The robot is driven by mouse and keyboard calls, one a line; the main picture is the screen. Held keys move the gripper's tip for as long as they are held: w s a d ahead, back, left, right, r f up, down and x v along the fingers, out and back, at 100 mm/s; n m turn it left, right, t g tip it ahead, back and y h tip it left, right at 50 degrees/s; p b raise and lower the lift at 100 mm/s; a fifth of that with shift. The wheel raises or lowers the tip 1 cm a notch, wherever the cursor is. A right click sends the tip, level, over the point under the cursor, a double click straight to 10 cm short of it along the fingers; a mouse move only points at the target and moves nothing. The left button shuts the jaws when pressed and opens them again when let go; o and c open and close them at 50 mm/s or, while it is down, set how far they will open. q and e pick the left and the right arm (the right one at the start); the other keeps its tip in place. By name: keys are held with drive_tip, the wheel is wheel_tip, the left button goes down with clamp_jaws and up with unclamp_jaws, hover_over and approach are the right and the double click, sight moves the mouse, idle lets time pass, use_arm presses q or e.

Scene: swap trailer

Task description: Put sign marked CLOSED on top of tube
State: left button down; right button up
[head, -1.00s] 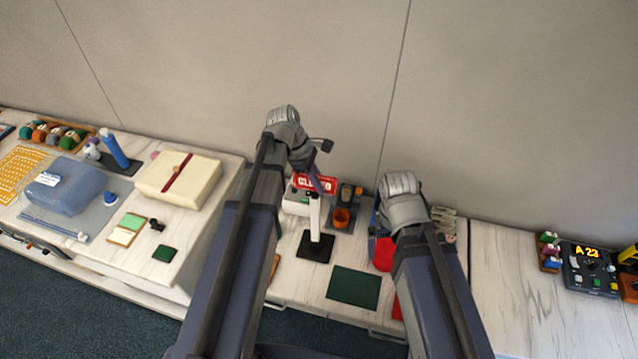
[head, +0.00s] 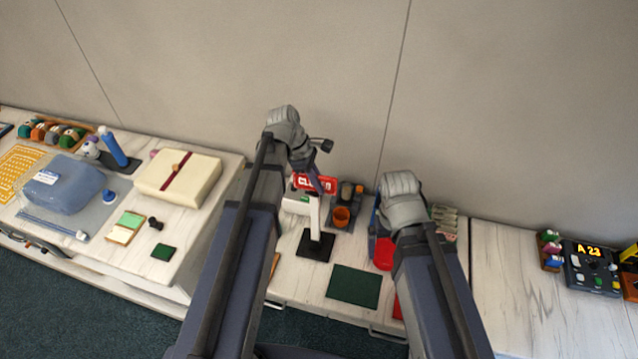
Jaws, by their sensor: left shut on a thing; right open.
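The red sign with white CLOSED lettering (head: 303,183) is in the middle of the head view. My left gripper (head: 317,181) is shut on it, and a finger covers part of the lettering. The white tube (head: 314,218) stands upright on a black square base (head: 316,247). The sign is at the tube's top end in the picture. I cannot tell whether they touch. My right gripper is open beside the red object to the right; its fingers are mostly hidden by its wrist.
An orange cup (head: 341,217) stands in a dark holder close right of the tube. A green mat (head: 353,287) lies bare in front. A red object (head: 383,254) is by my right arm. A cream box (head: 178,178) is on the left counter. The wall is close behind.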

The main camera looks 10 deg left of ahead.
use_arm(q)
drive_tip(key=shift+f, duration=0.3)
idle(0.5)
drive_tip(key=shift+c, duration=1.8)
unclamp_jaws()
drive_tip(key=shift+r, duration=0.15)
drive_tip(key=shift+d+p+v, duration=0.25)
drive_tip(key=shift+p+v, duration=1.8)
drive_tip(key=shift+v, duration=0.1)
drive_tip(key=shift+d+p+v, duration=0.2)
drive_tip(key=shift+p+v, duration=1.85)
drive_tip(key=shift+v, duration=0.1)
drive_tip(key=shift+r, duration=0.2)
drive_tip(key=shift+f, duration=0.15)
